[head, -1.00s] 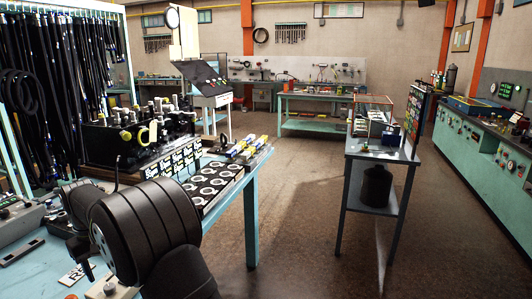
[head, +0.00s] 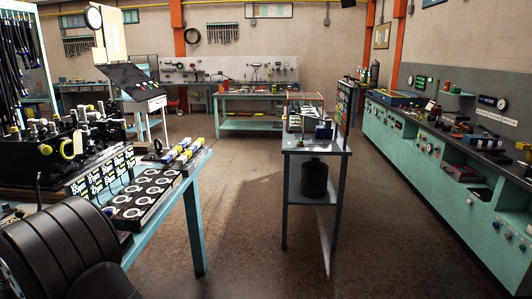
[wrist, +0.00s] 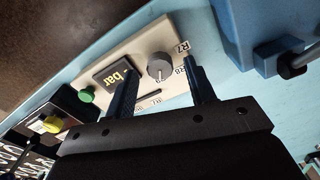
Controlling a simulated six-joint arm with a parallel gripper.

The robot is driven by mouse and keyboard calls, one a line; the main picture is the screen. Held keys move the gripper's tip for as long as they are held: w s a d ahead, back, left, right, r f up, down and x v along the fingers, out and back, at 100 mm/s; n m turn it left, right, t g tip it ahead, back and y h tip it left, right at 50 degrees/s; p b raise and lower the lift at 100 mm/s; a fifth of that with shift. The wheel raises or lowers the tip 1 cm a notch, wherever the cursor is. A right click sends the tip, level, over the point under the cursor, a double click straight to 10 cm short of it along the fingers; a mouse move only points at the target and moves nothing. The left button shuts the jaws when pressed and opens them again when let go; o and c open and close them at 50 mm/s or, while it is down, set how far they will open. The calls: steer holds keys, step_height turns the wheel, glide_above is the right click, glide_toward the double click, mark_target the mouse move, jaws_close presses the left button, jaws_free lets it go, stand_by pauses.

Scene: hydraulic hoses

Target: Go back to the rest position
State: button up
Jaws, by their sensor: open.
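My gripper (wrist: 163,92) shows in the wrist view with its two dark fingers spread apart and nothing between them. I cannot tell whether the fingers touch the panel. In the head view only a dark rounded link of my arm shows at the lower left; the gripper itself is out of that picture.
A turquoise bench (head: 196,222) at the left carries a black valve block (head: 35,160) and a tray of rings (head: 150,190). A small grey table (head: 318,150) stands mid-room. A long green console (head: 440,165) lines the right. The floor between them is clear.

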step_height(320, 180, up, 16)
step_height(320, 180, down, 17)
steer(key=n, duration=0.5)
steer(key=shift+r+n, duration=0.1)
steer(key=shift+n, duration=0.3)
step_height(320, 180, up, 16)
stand_by(0.5)
steer(key=shift+f, duration=0.2)
stand_by(1.1)
